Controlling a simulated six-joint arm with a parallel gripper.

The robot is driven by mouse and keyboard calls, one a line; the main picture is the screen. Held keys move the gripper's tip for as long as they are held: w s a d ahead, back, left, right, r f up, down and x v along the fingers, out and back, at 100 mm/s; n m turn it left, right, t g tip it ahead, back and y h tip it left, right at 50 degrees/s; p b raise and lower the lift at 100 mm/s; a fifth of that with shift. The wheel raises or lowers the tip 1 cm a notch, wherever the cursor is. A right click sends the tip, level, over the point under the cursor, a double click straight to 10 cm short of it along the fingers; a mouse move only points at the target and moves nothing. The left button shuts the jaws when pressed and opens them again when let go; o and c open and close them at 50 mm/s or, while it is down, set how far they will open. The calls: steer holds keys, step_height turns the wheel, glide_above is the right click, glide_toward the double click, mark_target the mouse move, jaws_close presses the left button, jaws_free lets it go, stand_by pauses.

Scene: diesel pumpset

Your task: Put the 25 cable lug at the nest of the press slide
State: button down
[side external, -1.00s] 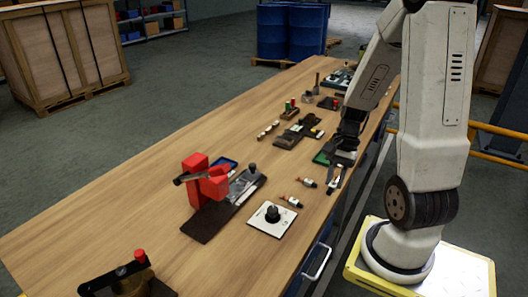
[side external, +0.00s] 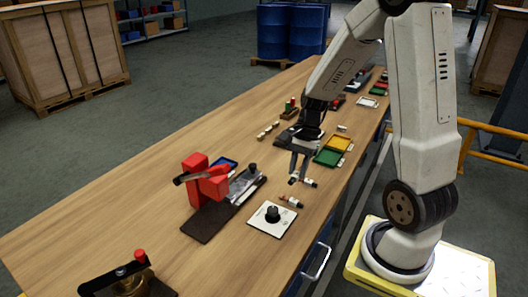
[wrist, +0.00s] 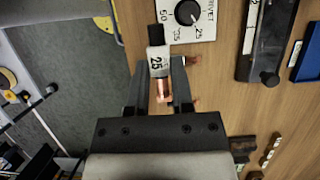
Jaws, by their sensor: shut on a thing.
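The 25 cable lug (wrist: 158,62) is between the fingers of my gripper (wrist: 160,100) in the wrist view. It has a black end, a white "25" label and a copper part between the fingers. In the side view my gripper (side external: 298,172) is shut on it above the table, right of the press. The red press (side external: 205,182) stands on a dark base, with the grey slide (side external: 244,186) and its dark knob on the right part. In the wrist view the dark slide end (wrist: 266,45) is at upper right. I cannot make out the nest.
A white dial plate (side external: 272,219) lies between the press and the table's front edge. Two other lugs lie near my gripper, one beside it (side external: 309,183) and one closer to the dial (side external: 290,201). Green (side external: 327,158) and yellow (side external: 340,143) trays are behind. Bare table lies left of the press.

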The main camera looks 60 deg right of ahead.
steer(key=w+a+r, duration=0.1)
steer(key=w+a, duration=0.4)
steer(key=w, duration=0.1)
glide_above(233, 191)
steer(key=d, duration=0.1)
steer(key=shift+s+f, duration=0.15)
steer(key=shift+f, duration=2.1)
steer(key=shift+s+f, duration=0.15)
steer(key=shift+f, duration=2.1)
steer(key=shift+d+f, duration=0.1)
steer(key=shift+w+f, duration=0.25)
steer(key=shift+f, duration=1.5)
steer(key=shift+f, duration=0.1)
steer(key=c, duration=0.5)
jaws_free()
